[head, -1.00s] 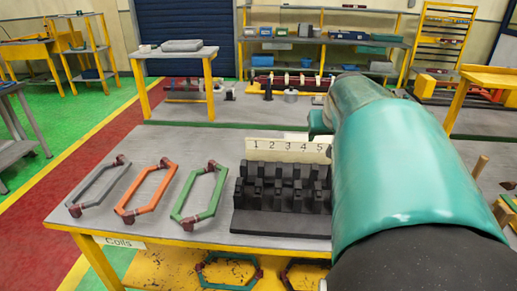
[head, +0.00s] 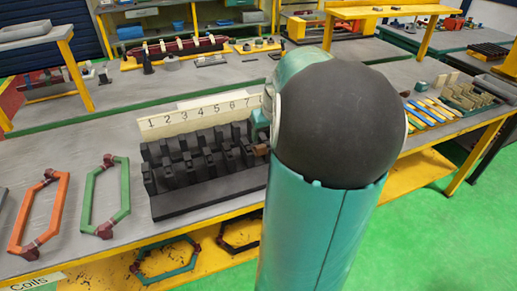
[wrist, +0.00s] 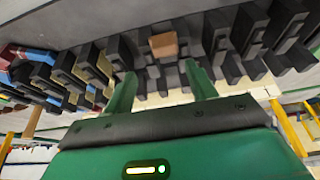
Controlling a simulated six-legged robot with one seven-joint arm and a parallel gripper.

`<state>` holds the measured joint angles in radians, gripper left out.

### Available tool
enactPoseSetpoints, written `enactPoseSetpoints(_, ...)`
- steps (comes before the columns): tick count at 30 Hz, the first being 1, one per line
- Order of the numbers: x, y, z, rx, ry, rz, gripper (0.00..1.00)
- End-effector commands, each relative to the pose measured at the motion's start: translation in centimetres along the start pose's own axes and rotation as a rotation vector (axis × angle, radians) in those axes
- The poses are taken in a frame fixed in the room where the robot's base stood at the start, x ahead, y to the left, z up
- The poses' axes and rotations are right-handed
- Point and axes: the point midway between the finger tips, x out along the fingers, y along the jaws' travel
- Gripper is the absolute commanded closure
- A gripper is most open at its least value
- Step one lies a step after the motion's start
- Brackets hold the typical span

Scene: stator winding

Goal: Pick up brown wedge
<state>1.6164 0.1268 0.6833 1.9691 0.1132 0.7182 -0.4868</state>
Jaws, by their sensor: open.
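The brown wedge (wrist: 163,45) shows in the wrist view as a small brown block among the black blocks of the slotted stator stand (wrist: 250,45). My gripper (wrist: 161,88) is open, its two green fingers apart with nothing between them. The wedge lies beyond the fingertips, roughly in line with the gap. In the head view a small brown piece (head: 262,149) shows at the right part of the black stand (head: 215,190), beside my arm. My arm hides the right end of the stand and most of the gripper there.
A number board (head: 198,115) stands behind the stand. Orange (head: 40,210) and green (head: 105,196) coils lie to its left. Colored strips (head: 432,110) and wooden blocks (head: 470,95) lie right of my arm on the table. Another workbench stands behind.

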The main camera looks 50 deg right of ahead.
Motion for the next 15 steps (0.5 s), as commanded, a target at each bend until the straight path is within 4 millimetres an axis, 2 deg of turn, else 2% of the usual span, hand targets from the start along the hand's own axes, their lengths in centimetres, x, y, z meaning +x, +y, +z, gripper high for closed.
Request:
enactPoseSetpoints(1,0.7,-0.1,0.0,-0.002,-0.001,-0.003,0.44)
enactPoseSetpoints(8,2.5,-0.5,-0.1,-0.001,0.000,-0.003,0.44)
enactPoseSetpoints(15,6.0,-1.1,0.0,-0.002,0.002,-0.003,0.44)
